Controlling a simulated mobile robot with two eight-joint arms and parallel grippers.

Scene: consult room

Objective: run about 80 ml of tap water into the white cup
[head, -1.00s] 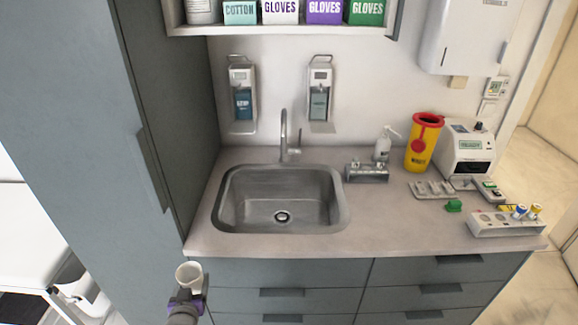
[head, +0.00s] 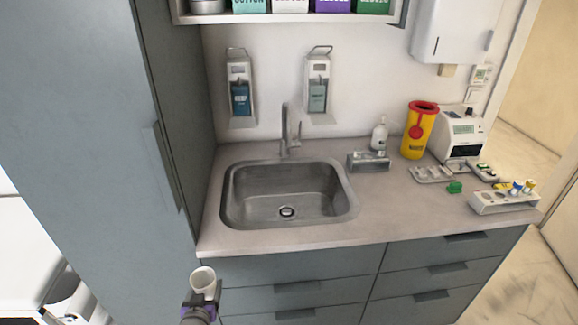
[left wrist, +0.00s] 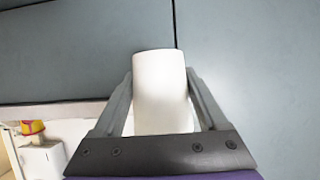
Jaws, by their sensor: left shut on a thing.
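The white cup (head: 203,280) is upright in front of the counter, below its front edge. My left gripper (head: 203,297) is shut on it, and its opening faces up toward the head camera. In the left wrist view the white cup (left wrist: 164,92) sits between the two fingers of my left gripper (left wrist: 164,100). The tap (head: 287,132) stands behind the steel sink (head: 285,205). The sink looks empty, and I see no stream of water. My right gripper is not in view.
A tall grey cabinet (head: 90,110) stands left of the sink. Two wall dispensers hang above it. On the counter (head: 400,215) to the right are a yellow bin (head: 419,132), a white bottle (head: 379,135), a device (head: 462,140) and a tube rack (head: 503,199).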

